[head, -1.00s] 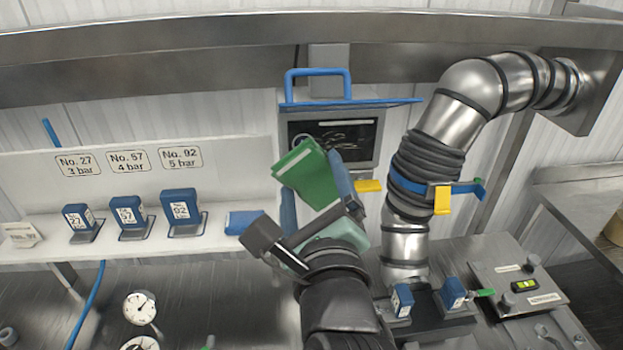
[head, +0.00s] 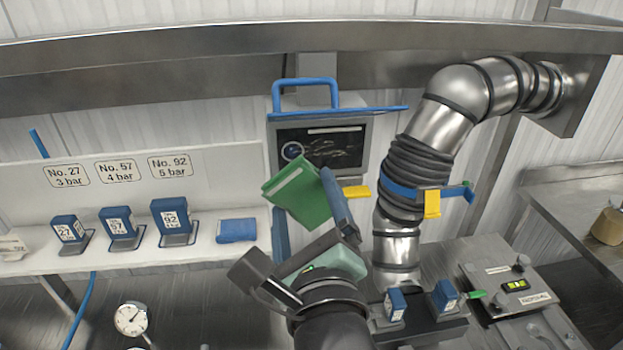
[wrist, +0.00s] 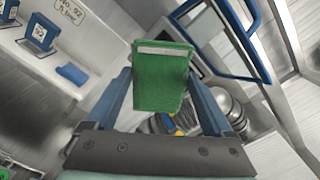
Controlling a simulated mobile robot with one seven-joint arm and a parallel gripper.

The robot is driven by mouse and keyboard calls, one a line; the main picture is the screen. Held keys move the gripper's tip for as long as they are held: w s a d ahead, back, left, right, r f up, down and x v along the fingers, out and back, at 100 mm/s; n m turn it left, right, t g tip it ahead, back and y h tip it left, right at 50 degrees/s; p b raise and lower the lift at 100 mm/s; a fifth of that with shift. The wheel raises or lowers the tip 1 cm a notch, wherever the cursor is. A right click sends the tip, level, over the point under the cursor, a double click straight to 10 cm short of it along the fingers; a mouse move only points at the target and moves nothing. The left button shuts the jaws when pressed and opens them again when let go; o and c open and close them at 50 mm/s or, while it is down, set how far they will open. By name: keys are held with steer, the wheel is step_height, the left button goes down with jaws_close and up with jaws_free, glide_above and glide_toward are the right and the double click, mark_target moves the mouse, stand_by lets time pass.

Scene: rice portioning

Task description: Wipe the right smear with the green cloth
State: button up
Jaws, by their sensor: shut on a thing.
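My gripper (head: 303,192) is shut on the green cloth (head: 297,192), a folded pad with a pale stripe. In the wrist view the cloth (wrist: 163,85) stands between the two blue fingers of my gripper (wrist: 162,95). A dark screen (head: 350,132) in a grey frame is behind, with a blue handle above. Pale wavy streaks (head: 340,151) show on its right part, and a pale ring mark (head: 292,150) on its left. The cloth overlaps the screen's lower left in the head view; I cannot tell whether they touch. The cloth hides much of the screen in the wrist view.
A white shelf (head: 120,262) at left holds several blue numbered blocks and a folded blue cloth (head: 236,230). A large steel pipe (head: 440,125) with a blue band and yellow tag rises right of the screen. A control box (head: 507,280) sits at lower right.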

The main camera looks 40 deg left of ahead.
steer(key=shift+p+x, duration=1.25)
steer(key=shift+x, duration=2.75)
steer(key=shift+w+a, duration=0.25)
steer(key=shift+a, duration=0.1)
steer(key=shift+d, duration=0.1)
steer(key=shift+w+d+r, duration=0.1)
steer(key=shift+w+d, duration=1.25)
steer(key=shift+w, duration=0.2)
steer(key=shift+w+d+r, duration=0.15)
steer(key=shift+w+d, duration=1.15)
steer(key=shift+w, duration=0.3)
